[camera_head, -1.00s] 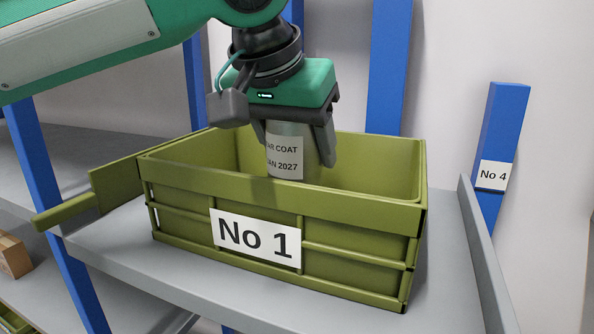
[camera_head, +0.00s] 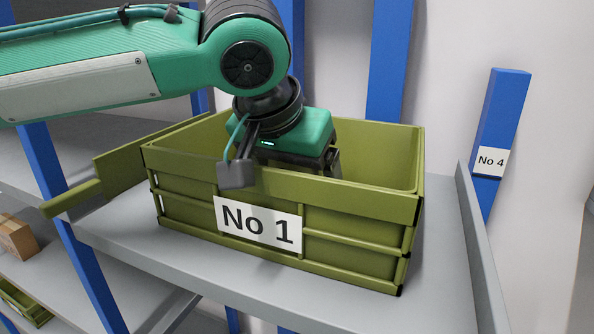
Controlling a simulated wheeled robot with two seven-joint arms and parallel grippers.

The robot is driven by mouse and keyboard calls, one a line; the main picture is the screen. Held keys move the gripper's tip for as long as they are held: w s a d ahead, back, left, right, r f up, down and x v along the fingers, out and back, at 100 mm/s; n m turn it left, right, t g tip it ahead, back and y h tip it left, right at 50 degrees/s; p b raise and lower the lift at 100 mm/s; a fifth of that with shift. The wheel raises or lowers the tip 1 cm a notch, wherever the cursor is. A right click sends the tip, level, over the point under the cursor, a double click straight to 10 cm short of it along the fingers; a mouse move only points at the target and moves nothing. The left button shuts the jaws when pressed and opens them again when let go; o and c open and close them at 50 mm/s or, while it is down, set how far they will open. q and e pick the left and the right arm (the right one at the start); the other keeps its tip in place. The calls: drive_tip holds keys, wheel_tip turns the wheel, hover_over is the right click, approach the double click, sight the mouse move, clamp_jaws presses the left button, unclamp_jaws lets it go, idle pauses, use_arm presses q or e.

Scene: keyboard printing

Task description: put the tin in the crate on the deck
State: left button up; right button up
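The olive-green crate (camera_head: 350,235), labelled No 1, stands on the grey deck (camera_head: 440,270). My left gripper (camera_head: 305,170) reaches down inside the crate from above. Its fingers are mostly hidden behind the crate's front wall, so I cannot see whether they are open or shut. The tin is not visible now; the crate's front wall and the gripper hide the space where it could be. My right gripper is not in view.
A blue upright (camera_head: 498,115) with a No 4 label stands at the right, behind the deck's raised edge (camera_head: 480,240). A green flap (camera_head: 125,170) sticks out at the crate's left. A cardboard box (camera_head: 17,238) sits on a lower shelf at the left.

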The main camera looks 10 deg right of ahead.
use_arm(q)
drive_tip(key=shift+r, duration=0.25)
drive_tip(key=b+v, duration=0.2)
drive_tip(key=v, duration=0.1)
drive_tip(key=shift+s+r, duration=0.1)
drive_tip(key=shift+s, duration=0.05)
drive_tip(key=b+v, duration=0.3)
drive_tip(key=v, duration=0.5)
drive_tip(key=shift+r, duration=0.3)
drive_tip(key=shift+a, duration=0.15)
